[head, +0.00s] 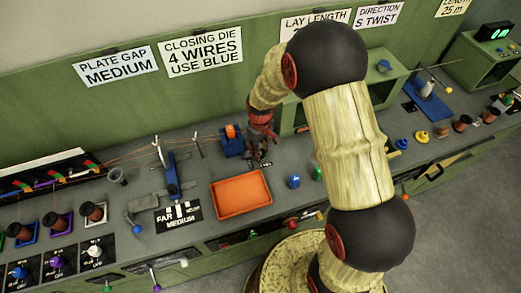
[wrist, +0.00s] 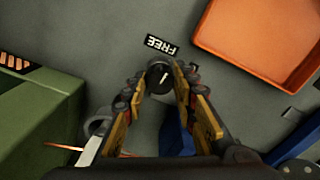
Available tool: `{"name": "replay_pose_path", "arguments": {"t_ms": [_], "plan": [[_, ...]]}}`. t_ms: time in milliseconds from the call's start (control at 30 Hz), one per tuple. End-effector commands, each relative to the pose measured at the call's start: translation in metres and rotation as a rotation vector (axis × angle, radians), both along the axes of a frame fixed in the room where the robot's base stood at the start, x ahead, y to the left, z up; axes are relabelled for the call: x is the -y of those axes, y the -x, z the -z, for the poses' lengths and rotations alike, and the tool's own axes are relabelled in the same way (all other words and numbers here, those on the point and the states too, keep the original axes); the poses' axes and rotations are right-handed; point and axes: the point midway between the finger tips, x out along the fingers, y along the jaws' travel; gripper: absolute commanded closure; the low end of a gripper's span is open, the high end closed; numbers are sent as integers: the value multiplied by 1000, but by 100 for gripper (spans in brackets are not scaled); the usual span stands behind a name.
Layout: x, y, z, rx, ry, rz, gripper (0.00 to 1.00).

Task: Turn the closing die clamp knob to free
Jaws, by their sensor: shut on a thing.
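The clamp knob (wrist: 157,77) is a round black knob with a short white pointer line, seen from above in the wrist view. The line slants towards the upper right of that view. A black label reading FREE (wrist: 162,45) lies on the bench just beyond the knob, upside down in this view. My gripper (wrist: 159,82) is shut on the knob, one finger on each side. In the head view my gripper (head: 262,145) reaches down beside the blue die holder (head: 231,147) with its orange top. The knob is hard to make out there. Part of the blue holder (wrist: 177,136) shows between the fingers.
An empty orange tray (head: 240,193) lies just in front of my gripper. A blue (head: 294,182) and a green (head: 318,173) small piece stand to its right. Copper wires run in from the left. A green box (wrist: 35,125) stands close at the left in the wrist view.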

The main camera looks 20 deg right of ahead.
Motion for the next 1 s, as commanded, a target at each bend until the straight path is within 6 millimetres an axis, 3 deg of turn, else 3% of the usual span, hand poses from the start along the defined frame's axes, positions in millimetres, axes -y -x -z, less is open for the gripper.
{"name": "replay_pose_path", "arguments": {"t_ms": [333,867,900,1000], "plan": [[0,-1,-1,2,0,-131,98],[0,-1,0,2,0,-152,98],[0,-1,0,2,0,-152,71],[0,-1,0,2,0,-152,65]]}}
